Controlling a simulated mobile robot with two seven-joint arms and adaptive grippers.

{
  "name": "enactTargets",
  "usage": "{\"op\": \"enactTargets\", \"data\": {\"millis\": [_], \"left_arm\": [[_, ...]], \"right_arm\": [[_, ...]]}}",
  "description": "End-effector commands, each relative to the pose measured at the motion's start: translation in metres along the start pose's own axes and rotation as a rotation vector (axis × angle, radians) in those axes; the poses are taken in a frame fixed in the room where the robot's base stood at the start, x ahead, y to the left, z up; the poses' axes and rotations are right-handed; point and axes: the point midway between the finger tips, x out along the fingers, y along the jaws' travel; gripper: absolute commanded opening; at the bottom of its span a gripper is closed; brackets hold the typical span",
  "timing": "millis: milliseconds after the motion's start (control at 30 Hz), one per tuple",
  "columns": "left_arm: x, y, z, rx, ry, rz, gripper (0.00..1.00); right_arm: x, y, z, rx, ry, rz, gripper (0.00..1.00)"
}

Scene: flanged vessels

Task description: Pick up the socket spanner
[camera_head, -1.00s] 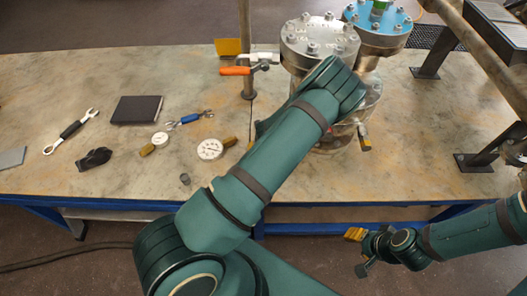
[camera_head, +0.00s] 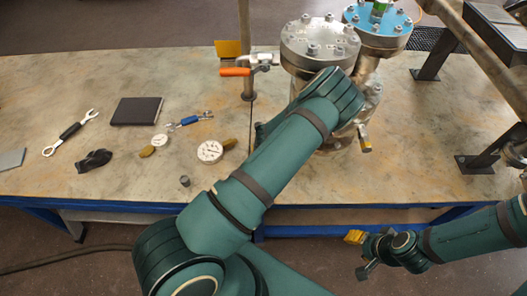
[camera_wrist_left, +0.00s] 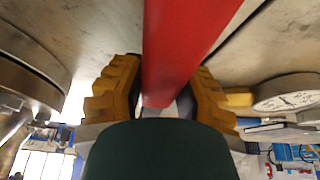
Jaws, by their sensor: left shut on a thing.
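In the left wrist view my left gripper (camera_wrist_left: 160,105) has its ridged yellow fingers on both sides of a long red bar (camera_wrist_left: 185,40), and it is shut on it. I take this bar to be the socket spanner's handle; its ends are out of sight. In the head view my left forearm hides the left gripper and the spanner. My right gripper (camera_head: 361,252) is empty at the lower right, in front of the bench edge, with its fingers apart.
A flanged steel vessel (camera_head: 318,45) and a blue-topped vessel (camera_head: 378,22) stand close by my left arm. Dial gauges (camera_head: 209,151), a blue-handled tool (camera_head: 188,121), a black-handled spanner (camera_head: 70,130) and a dark notebook (camera_head: 136,110) lie on the bench (camera_head: 60,85).

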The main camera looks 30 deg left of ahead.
Motion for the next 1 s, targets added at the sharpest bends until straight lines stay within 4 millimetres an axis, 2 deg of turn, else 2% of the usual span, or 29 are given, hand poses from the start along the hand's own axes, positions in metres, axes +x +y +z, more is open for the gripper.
{"op": "enactTargets", "data": {"millis": [267,700,1000], "left_arm": [[-0.010,0.000,-0.005,-0.003,0.001,0.002,0.00],[-0.074,0.001,-0.031,-0.003,0.001,0.004,0.00],[-0.092,0.000,-0.038,0.000,0.000,0.002,0.00]], "right_arm": [[-0.003,-0.001,0.000,0.000,-0.001,0.000,0.47],[-0.021,-0.008,0.002,0.001,-0.010,-0.001,0.47],[-0.025,-0.009,0.003,0.002,-0.013,-0.001,0.47]]}}
